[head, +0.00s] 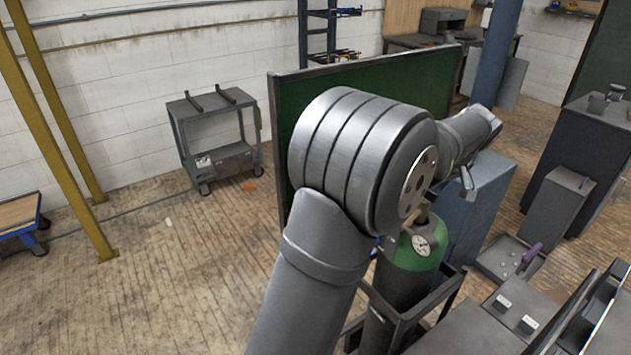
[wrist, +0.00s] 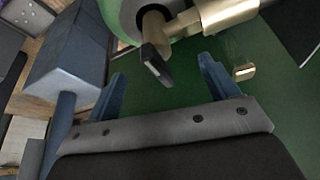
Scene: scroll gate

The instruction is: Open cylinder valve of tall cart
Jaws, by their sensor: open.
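A green-shouldered gas cylinder (head: 421,248) with a white label stands upright in a dark-framed cart (head: 405,330); my arm hides its valve in the head view. In the wrist view, the brass valve (wrist: 226,12) is at the top, with a brass stem (wrist: 155,26) carrying a dark flat handle (wrist: 158,66). My gripper (wrist: 163,70) is open, its two blue fingers pointing toward the valve. The handle appears in the gap between the fingertips, with no clear contact. I cannot tell how deep it sits between them.
A green screen (head: 365,75) stands behind my arm. A blue-grey cabinet (head: 487,205) is right of the cylinder. Grey benches and boxes fill the right side. A low grey trolley (head: 215,135) stands by the wall; the floor at left is mostly clear.

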